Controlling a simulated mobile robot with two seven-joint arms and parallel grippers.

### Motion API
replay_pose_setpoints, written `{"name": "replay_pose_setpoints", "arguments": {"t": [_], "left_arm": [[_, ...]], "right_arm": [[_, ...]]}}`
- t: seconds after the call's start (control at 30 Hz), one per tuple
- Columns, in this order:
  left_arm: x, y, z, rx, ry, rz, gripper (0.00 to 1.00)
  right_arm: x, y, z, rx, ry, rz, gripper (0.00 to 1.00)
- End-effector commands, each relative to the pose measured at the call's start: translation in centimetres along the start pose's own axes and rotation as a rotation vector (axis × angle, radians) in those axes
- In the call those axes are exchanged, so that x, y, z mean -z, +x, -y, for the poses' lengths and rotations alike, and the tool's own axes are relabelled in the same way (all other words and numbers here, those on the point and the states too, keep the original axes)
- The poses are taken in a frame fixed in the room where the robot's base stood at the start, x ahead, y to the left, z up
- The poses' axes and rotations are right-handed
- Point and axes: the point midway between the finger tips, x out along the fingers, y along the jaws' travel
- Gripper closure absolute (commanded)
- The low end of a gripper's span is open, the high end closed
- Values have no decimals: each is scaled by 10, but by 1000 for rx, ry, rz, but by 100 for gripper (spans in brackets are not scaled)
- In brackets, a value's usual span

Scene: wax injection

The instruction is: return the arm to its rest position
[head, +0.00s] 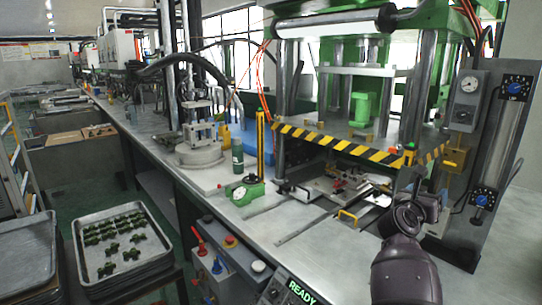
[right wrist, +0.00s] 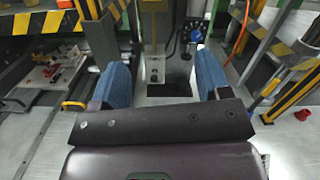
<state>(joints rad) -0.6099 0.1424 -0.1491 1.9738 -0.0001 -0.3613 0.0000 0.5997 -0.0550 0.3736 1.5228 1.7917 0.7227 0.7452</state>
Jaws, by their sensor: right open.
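My right arm comes in from the bottom right of the head view, and its gripper (head: 430,204) is in front of the right side of the green press (head: 361,108). In the right wrist view the two blue finger pads of the gripper (right wrist: 162,82) stand wide apart with nothing between them. The wrist hides part of the press's front right corner. My left gripper is in neither view.
Yellow-black striped guards (head: 345,146) edge the press. An open mould plate (head: 335,189) lies at its front, left of the gripper; a yellow handle (head: 347,215) is close by. A gauge panel (head: 490,125) stands right. A tray (head: 88,281) of green pieces sits lower left.

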Motion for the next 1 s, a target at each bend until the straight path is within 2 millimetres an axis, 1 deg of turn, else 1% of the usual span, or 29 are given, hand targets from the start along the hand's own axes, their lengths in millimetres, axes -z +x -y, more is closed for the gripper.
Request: {"name": "replay_pose_setpoints", "arguments": {"t": [0.03, 0.17, 0.27, 0.37, 0.47, 0.57, 0.6, 0.67, 0.7, 0.87, 0.9, 0.97, 1.0], "left_arm": [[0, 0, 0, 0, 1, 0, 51], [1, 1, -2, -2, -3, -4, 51], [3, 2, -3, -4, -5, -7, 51], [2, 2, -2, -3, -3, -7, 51], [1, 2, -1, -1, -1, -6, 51], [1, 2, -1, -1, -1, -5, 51], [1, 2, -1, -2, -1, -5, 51], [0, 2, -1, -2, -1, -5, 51], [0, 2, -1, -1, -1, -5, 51], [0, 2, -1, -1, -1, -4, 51], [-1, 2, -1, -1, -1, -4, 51], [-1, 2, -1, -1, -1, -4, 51], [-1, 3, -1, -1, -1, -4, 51]], "right_arm": [[7, -3, 6, 5, -65, 33, 30], [21, -14, 17, 8, -254, 130, 30], [35, -27, 25, 3, -434, 215, 30], [54, -47, 30, -14, -659, 318, 30], [78, -72, 33, -42, -910, 429, 30], [105, -100, 35, -84, -1160, 537, 30], [117, -113, 35, -105, -1259, 580, 30], [136, -132, 36, -138, -1405, 644, 30], [149, -144, 38, -161, -1498, 685, 30], [202, -196, 46, -268, -1853, 848, 30], [216, -211, 50, -299, -1940, 891, 30], [238, -232, 57, -350, -2070, 956, 30], [254, -247, 64, -387, -2158, 1002, 30]]}}
